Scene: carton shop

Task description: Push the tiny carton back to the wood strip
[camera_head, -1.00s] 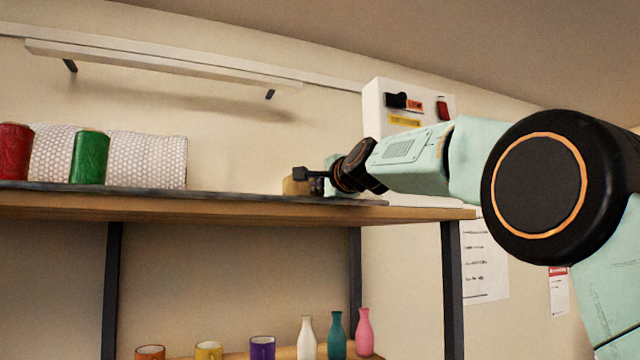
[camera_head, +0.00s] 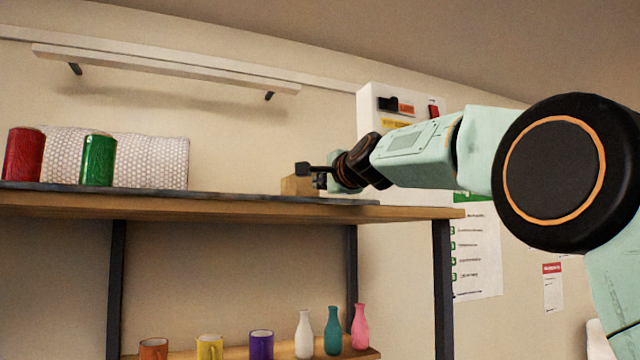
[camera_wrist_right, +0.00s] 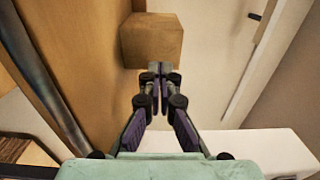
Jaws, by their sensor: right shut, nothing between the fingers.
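The tiny carton (camera_head: 293,186) is a small plain brown box on the top shelf (camera_head: 225,205), near its right end. It also shows in the right wrist view (camera_wrist_right: 152,40), just beyond my fingertips. My right gripper (camera_head: 306,174) reaches in from the right and hides part of the carton. In the right wrist view its fingers (camera_wrist_right: 160,68) are shut together and empty, close to the carton's near face. I cannot tell whether they touch it. I cannot make out the wood strip for certain. My left gripper is not in view.
A dark lip (camera_head: 150,190) runs along the front edge. A white switch box (camera_head: 372,105) is on the wall behind my arm. The shelf's middle is clear.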

